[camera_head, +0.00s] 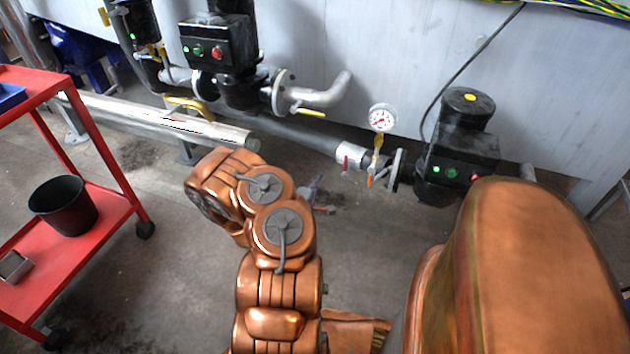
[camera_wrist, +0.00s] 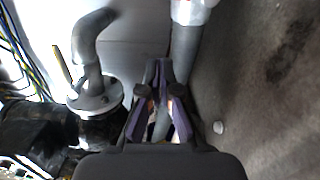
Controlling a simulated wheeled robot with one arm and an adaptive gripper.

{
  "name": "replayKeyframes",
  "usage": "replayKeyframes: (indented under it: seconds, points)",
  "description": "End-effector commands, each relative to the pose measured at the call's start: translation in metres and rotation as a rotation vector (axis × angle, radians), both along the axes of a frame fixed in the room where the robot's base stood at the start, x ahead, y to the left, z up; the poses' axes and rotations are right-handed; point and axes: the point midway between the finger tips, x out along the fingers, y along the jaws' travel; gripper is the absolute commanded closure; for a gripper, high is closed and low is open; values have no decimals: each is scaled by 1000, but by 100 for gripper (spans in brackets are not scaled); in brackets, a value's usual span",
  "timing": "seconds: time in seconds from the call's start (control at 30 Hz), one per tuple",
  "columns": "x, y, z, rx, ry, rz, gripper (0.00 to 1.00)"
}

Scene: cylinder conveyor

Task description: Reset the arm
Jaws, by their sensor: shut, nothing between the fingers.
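My copper-coloured arm rises from the bottom middle of the head view and is folded at its joints above the grey floor. My gripper (camera_head: 314,190) shows small and partly hidden behind the arm's joints, in front of the pipes. In the wrist view my gripper (camera_wrist: 160,68) points up the picture. Its dark and purple fingers come together at the tips, shut, with nothing seen held between them.
A red cart (camera_head: 96,252) with a black bucket (camera_head: 64,207) stands at left. Silver pipes (camera_head: 160,121), a pressure gauge (camera_head: 381,118) and black valve units (camera_head: 462,140) line the grey wall behind the arm. In the wrist view a flanged pipe (camera_wrist: 94,95) lies left of the fingers. Open floor (camera_head: 165,270) lies between cart and arm.

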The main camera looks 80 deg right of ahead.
Motion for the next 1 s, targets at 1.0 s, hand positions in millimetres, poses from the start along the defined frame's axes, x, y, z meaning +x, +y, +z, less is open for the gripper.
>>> replayKeyframes:
  seconds: [1.0]
  points:
    - [0, 17, 200, -228, 130, -217, 100]
